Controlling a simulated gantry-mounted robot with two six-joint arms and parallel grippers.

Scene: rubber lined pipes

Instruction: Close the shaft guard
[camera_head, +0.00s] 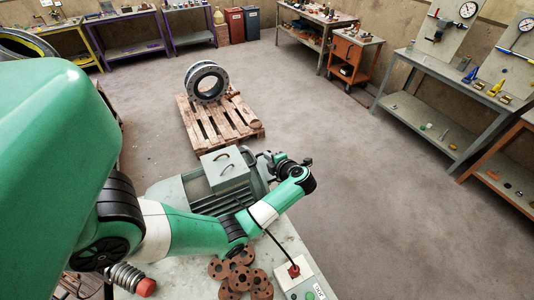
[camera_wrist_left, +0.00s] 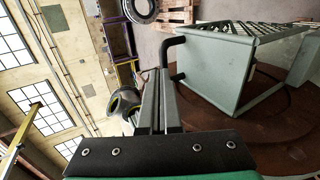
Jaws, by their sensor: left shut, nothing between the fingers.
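The shaft guard (camera_wrist_left: 215,65) is a grey-green box-like cover with a mesh panel and a black bent handle (camera_wrist_left: 172,46) in the left wrist view. My left gripper (camera_wrist_left: 160,78) is shut and empty, its fingers close beside the handle; I cannot tell if they touch it. In the head view my left arm reaches over the bench to a grey-green motor (camera_head: 190,190), its gripper (camera_head: 276,158) at the motor's far right end, largely hidden by the wrist. The guard cannot be made out clearly there. My right gripper is not in view.
Several rusty flange discs (camera_head: 240,276) and a red-button control box (camera_head: 294,270) lie on the near bench. A pallet (camera_head: 215,125) with a pipe ring (camera_head: 207,82) stands beyond. The floor to the right is clear.

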